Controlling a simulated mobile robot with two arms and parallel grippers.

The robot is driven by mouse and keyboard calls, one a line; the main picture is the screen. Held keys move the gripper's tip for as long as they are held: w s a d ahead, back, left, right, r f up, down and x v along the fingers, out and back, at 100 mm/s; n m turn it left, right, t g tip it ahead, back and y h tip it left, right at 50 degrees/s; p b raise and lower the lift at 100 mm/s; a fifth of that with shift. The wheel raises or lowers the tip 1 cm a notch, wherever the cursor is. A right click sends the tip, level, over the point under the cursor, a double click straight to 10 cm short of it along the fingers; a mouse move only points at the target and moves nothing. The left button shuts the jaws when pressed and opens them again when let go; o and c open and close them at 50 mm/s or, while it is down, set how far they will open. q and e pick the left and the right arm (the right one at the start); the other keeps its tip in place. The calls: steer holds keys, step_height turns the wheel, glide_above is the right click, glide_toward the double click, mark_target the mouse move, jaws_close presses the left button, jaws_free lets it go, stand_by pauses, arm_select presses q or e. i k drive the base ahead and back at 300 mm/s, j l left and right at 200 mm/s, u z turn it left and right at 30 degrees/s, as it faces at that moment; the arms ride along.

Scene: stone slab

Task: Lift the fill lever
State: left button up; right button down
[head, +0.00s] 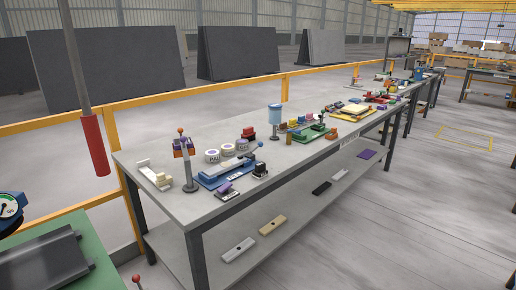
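No part is marked as the fill lever, and I cannot tell which one it is. A short lever with a red ball knob (136,279) shows at the bottom edge, right of a green-topped table; its lower part is cut off. A thick red grip (95,146) hangs on a grey rod at the upper left. On the long grey bench (290,165), a blue fixture (212,176) has an arm with a blue knob, and a post (189,172) has an orange ball on top. Neither of my grippers is in view.
A round gauge (9,209) is cut off at the left edge. The green table (98,250) bears a dark grey plate (45,262). Yellow rails (190,97) run behind the bench. Dark slabs (105,65) stand beyond. The floor (430,210) to the right is clear.

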mark_target(260, 144)
steer(key=i+l+u, duration=0.3)
steer(key=i+l, duration=0.25)
steer(key=i+l+u, duration=0.3)
steer(key=i+l, duration=0.2)
steer(key=l, duration=0.2)
